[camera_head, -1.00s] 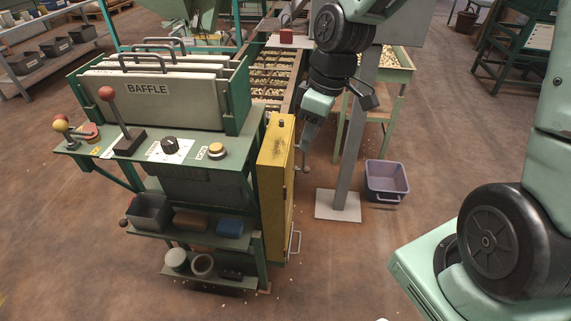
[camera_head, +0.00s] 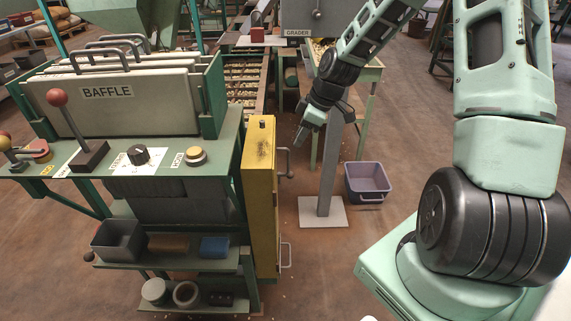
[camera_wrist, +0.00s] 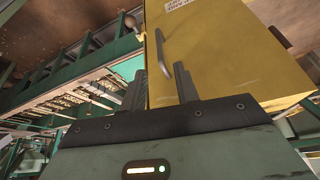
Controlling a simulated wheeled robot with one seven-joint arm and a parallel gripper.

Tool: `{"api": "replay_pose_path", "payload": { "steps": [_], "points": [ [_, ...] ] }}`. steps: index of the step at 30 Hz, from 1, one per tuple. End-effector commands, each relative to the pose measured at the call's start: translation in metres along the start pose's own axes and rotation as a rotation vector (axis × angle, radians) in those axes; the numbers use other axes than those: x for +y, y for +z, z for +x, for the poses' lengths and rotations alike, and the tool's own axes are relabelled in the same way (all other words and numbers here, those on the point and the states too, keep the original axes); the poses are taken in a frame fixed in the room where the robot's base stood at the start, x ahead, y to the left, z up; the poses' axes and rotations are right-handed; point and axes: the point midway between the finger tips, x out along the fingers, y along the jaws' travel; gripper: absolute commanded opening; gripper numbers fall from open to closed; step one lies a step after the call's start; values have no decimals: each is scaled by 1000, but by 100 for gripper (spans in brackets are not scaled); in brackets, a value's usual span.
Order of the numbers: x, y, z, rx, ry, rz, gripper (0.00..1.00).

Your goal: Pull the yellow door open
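The yellow door (camera_head: 262,205) stands upright at the right side of the green console, with a grey upper handle (camera_head: 285,162) and a grey lower handle (camera_head: 286,257) sticking out to the right. I cannot tell from here whether it is ajar. My gripper (camera_head: 301,137) hangs right of the door's upper part, apart from the upper handle. In the wrist view the yellow panel (camera_wrist: 215,60) fills the upper right, with a handle (camera_wrist: 163,52) and a white label. My gripper (camera_wrist: 160,72) has its two fingers apart, with nothing visibly held between them.
The green console (camera_head: 225,135) carries a baffle, levers and knobs, with bins on shelves below. A purple tub (camera_head: 368,182) and a grey post's base plate (camera_head: 323,212) stand on the floor to the right. Floor between door and post is clear.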

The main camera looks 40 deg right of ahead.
Motion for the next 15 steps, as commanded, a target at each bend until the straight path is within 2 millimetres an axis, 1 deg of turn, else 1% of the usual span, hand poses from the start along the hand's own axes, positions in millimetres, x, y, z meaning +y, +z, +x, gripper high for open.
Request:
{"api": "replay_pose_path", "payload": {
  "steps": [1, 6, 12, 15],
  "points": [
    [-1, 0, 14, 0, -4, -2, 31],
    [-1, 0, 50, -1, -4, -1, 31],
    [-1, 0, 86, -1, -2, -1, 31],
    [0, 0, 98, 0, -1, 0, 31]
  ]
}}
